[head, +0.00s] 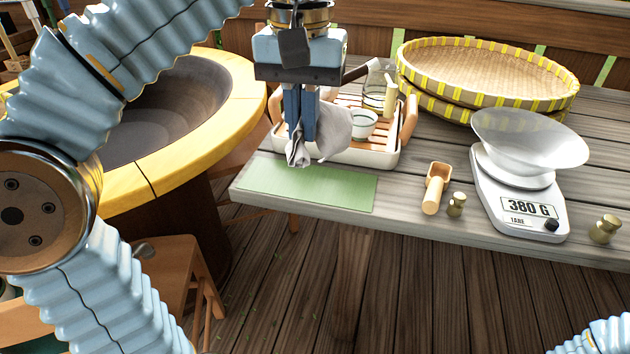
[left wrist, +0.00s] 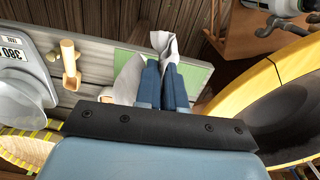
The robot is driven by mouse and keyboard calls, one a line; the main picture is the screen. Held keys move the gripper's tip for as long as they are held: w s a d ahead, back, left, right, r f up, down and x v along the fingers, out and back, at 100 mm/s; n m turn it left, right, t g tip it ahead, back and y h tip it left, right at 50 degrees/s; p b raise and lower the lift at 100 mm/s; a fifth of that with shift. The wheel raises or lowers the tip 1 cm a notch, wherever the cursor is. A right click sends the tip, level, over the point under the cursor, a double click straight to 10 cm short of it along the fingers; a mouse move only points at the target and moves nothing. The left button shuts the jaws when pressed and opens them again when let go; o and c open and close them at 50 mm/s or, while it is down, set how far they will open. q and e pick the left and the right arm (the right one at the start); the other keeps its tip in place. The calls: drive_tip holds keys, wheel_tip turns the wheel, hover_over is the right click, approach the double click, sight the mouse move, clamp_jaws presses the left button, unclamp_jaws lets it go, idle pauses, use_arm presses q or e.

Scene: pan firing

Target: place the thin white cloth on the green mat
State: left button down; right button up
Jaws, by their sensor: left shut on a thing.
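The thin white cloth (head: 334,128) hangs bunched from my left gripper (head: 301,140), which is shut on it. It also shows in the left wrist view (left wrist: 162,45), with folds on both sides of the fingertips (left wrist: 161,68). The green mat (head: 318,188) lies flat and bare at the table's front left corner. In the head view the cloth is just above the mat's back edge, in front of the tray. In the left wrist view the mat (left wrist: 196,78) shows partly behind the cloth and fingers. I cannot tell whether the cloth touches the mat. My right gripper is not in view.
A slatted tea tray (head: 385,155) with a cup (head: 363,124) and glass jug stands behind the mat. A wooden scoop (head: 435,188), small weights and a scale (head: 518,200) reading 380 G are to the right. Woven baskets (head: 485,75) are behind; a large yellow-rimmed pan (head: 235,110) is left.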

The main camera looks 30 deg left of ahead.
use_arm(q)
drive_tip(key=w+a+f, duration=0.2)
drive_tip(key=w+f, duration=0.2)
drive_tip(key=w+a+f, duration=0.2)
drive_tip(key=w+f, duration=0.2)
drive_tip(key=w+a+f+b, duration=0.1)
drive_tip(key=w+a+f, duration=0.1)
drive_tip(key=w+f, duration=0.2)
drive_tip(key=shift+a+f, duration=0.15)
drive_tip(key=shift+f, duration=0.25)
drive_tip(key=c, duration=0.5)
unclamp_jaws()
